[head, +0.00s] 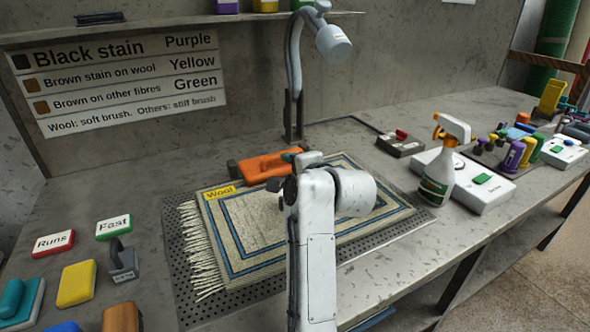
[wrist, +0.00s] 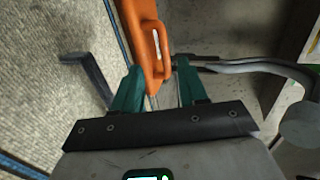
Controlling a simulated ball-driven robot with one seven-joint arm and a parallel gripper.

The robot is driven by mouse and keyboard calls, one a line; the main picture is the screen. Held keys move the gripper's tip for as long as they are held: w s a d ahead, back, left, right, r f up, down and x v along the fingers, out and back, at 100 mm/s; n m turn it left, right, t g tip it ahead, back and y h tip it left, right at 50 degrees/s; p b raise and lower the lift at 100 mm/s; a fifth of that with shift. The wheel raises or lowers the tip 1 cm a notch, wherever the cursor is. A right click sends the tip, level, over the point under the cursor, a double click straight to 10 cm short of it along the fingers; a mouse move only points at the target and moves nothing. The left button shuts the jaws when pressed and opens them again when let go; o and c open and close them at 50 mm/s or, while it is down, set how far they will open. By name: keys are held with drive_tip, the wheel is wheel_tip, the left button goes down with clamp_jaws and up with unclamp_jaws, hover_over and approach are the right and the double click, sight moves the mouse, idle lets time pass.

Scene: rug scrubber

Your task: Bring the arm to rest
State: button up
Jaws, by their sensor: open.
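My gripper (wrist: 157,72) is open in the wrist view, its two green fingers pointing at an orange tool (wrist: 143,30). The near end of the orange tool shows between the fingertips; I cannot tell whether they touch it. In the head view my white arm reaches up over the rug (head: 233,233) and hides most of the gripper. The orange tool (head: 262,166) lies behind the rug's far edge there, with a bit of green finger beside it. The cream rug has blue borders and a yellow "Wool" tag (head: 219,192).
The rug lies on a perforated tray (head: 185,262). A lamp (head: 333,45) stands behind. A spray bottle (head: 440,165) and white device (head: 482,182) are right. A yellow block (head: 76,284), "Runs" (head: 53,242) and "Fast" (head: 114,228) blocks, and a grey-handled tool (head: 123,262) are left.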

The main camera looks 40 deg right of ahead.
drive_tip(key=shift+v, duration=0.8)
